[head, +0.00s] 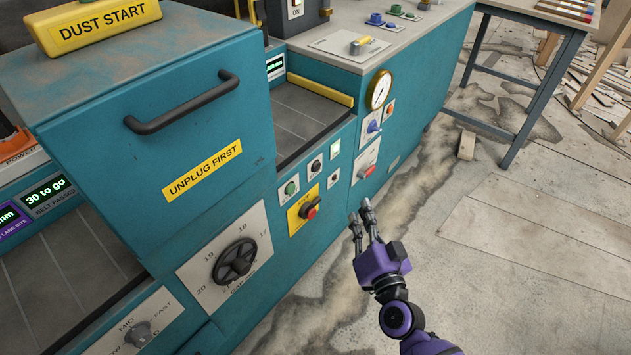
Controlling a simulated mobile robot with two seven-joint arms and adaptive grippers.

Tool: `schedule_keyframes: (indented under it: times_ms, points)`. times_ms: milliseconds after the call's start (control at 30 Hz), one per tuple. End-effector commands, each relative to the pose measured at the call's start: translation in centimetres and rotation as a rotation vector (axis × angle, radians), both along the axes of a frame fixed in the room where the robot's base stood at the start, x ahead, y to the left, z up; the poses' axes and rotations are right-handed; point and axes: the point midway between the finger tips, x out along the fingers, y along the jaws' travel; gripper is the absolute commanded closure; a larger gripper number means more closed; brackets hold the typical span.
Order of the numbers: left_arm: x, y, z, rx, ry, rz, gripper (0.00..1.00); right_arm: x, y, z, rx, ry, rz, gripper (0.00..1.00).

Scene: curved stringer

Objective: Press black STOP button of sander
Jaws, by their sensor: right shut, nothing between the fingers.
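The teal sander (225,110) fills the left and middle of the head view. On its front panel, a small dark round button (315,167) sits on a white plate, up and right of a green button (291,188). It looks like the black STOP button, but its label is too small to read. My right gripper (361,219) is shut and empty, in front of the panel, to the right of and lower in the picture than the dark button. It appears apart from the panel. My left gripper is out of view.
A red knob on a yellow plate (305,209) is just below the buttons. A black handwheel (236,261) is at lower left. A gauge (379,90) and a blue switch (374,126) are farther right. The floor (500,260) right of the sander is mostly open.

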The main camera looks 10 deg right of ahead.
Motion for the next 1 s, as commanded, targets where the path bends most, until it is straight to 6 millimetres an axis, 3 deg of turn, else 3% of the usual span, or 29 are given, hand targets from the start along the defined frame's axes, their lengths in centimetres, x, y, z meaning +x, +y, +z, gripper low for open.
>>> schedule_keyframes:
  times_ms: [33,100,200,667,1000]
  points:
    - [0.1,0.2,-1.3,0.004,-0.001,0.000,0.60,2.0,-0.4,0.1,0.037,-0.043,-0.025,1.00]
    - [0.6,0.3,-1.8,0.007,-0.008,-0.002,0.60,3.9,-1.2,1.1,0.078,-0.088,-0.061,1.00]
    - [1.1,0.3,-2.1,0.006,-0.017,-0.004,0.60,5.5,-1.9,2.1,0.116,-0.125,-0.091,1.00]
    - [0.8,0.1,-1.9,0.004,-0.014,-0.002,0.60,6.2,-2.0,2.9,0.132,-0.140,-0.103,1.00]
    - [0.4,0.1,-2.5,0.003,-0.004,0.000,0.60,9.2,0.4,2.8,0.134,-0.140,-0.102,1.00]
